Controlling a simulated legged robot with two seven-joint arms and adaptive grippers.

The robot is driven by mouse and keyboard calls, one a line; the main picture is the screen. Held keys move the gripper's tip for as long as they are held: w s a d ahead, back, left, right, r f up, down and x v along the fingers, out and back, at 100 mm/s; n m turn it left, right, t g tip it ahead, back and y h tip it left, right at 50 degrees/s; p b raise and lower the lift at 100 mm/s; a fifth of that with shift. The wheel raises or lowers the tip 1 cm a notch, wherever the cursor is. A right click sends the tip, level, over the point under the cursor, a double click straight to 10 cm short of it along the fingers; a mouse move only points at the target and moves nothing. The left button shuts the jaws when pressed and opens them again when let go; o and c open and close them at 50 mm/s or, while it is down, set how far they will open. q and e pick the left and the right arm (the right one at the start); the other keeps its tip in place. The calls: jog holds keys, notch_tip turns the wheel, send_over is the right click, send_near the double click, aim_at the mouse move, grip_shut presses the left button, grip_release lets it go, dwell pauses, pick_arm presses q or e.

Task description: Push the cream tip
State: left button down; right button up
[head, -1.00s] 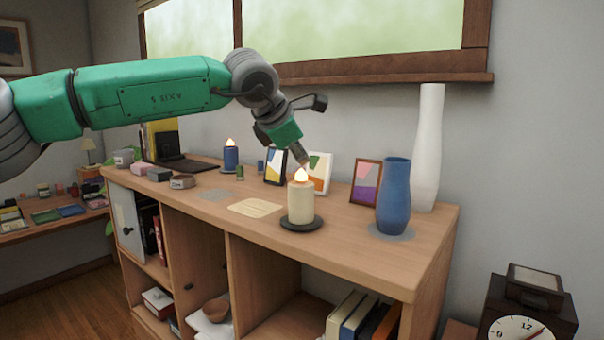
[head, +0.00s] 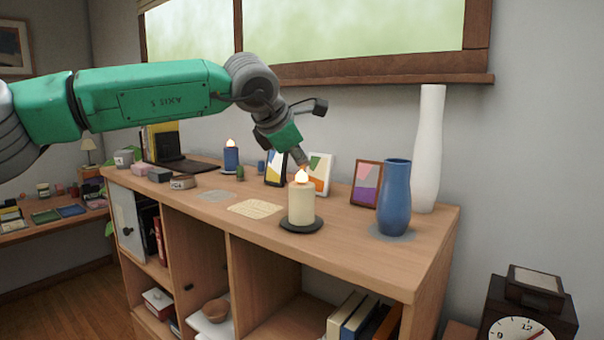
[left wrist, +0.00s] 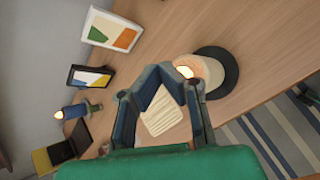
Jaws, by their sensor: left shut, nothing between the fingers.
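The cream candle (head: 301,205) stands upright on a dark round plate (head: 301,226) on the wooden cabinet top. Its cream tip (head: 302,176), flame-shaped and glowing, sits on top of the candle. In the left wrist view the tip (left wrist: 184,72) shows just beyond the fingers. My left gripper (head: 301,161) points down from above, shut and empty, with its fingertips at or very close to the tip; I cannot tell whether they touch. It also shows in the left wrist view (left wrist: 160,75). My right gripper is not in view.
A blue candle (head: 231,158) stands further back. Picture frames (head: 366,183), a blue vase (head: 394,198) and a tall white vase (head: 428,150) stand right of and behind the cream candle. A cream mat (head: 255,208) lies left of it.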

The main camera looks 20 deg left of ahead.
pick_arm(q)
jog(key=shift+f, duration=0.65)
dwell(0.6)
jog(key=shift+r, duration=0.1)
jog(key=shift+r+p, duration=0.85)
jog(key=shift+p, duration=0.25)
jog(key=shift+r, duration=0.1)
notch_tip(320, 180, up, 5)
jog(key=p, duration=0.6)
